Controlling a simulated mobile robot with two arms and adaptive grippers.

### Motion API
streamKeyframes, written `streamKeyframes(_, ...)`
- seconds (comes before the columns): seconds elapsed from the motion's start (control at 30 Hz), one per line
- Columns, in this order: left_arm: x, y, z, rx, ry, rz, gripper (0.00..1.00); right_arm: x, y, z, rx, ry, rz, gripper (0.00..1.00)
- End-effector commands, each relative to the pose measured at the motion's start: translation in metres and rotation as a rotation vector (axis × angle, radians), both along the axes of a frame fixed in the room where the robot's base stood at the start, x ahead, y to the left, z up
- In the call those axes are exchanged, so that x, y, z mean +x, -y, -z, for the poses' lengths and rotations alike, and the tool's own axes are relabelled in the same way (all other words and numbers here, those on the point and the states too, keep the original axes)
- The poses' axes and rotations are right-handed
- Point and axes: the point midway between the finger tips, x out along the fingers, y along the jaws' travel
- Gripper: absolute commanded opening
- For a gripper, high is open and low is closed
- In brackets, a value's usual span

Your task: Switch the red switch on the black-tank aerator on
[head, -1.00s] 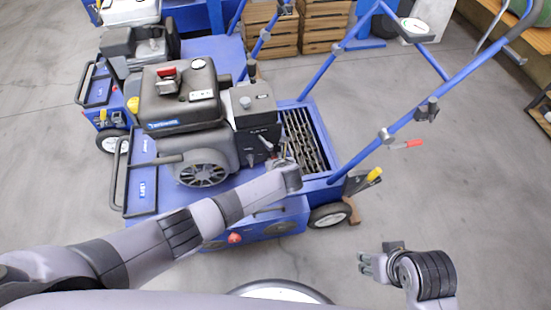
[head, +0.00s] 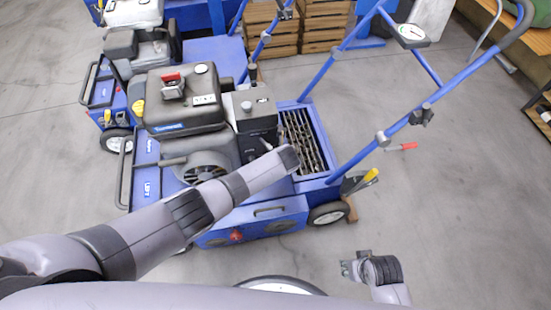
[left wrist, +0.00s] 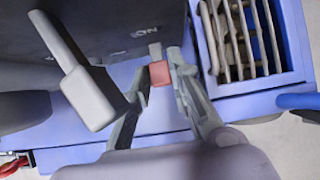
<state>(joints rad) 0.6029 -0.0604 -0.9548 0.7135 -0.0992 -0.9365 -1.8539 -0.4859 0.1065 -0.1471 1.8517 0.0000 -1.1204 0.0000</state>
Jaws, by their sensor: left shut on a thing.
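The black-tank aerator (head: 187,103) stands left of centre in the head view, with its dark engine panel (head: 253,108) beside the tank. In the left wrist view the red switch (left wrist: 160,72) sits below the panel's ON lettering, between the fingertips of my left gripper (left wrist: 158,78). The fingers are shut on it from both sides. A light grey lever (left wrist: 85,95) stands close to the left finger. In the head view my left arm hides the left gripper and the switch. My right gripper (head: 349,268) hangs empty over the floor at the lower right; its finger gap is unclear.
Blue handlebars (head: 440,95) with a gauge (head: 411,32) and red-tipped lever (head: 402,148) rise at the right. An open tine bay (head: 303,140) lies beside the panel. Another aerator (head: 140,50) stands behind. Wooden crates (head: 300,30) are at the back.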

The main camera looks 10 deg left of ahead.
Motion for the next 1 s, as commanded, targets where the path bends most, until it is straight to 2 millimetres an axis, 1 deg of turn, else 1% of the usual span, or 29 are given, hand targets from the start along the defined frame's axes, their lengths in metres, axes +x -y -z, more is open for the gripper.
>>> streamKeyframes(0.47,0.0017,-0.0011,-0.0011,0.000,-0.003,0.000,0.00,-0.0011,-0.0003,0.0034,0.000,-0.002,-0.001,0.40)
streamKeyframes(0.5,0.0017,-0.0011,-0.0011,0.000,-0.003,-0.001,0.19,-0.0012,-0.0003,0.0035,0.000,-0.003,-0.001,0.40)
streamKeyframes(0.8,0.0009,-0.0005,-0.0006,-0.001,-0.004,0.000,0.38,-0.0011,-0.0004,0.0034,0.000,-0.003,-0.001,0.40)
streamKeyframes(1.0,0.0005,-0.0002,-0.0005,-0.002,-0.005,0.000,0.38,-0.0011,-0.0004,0.0032,0.000,-0.002,-0.001,0.40)
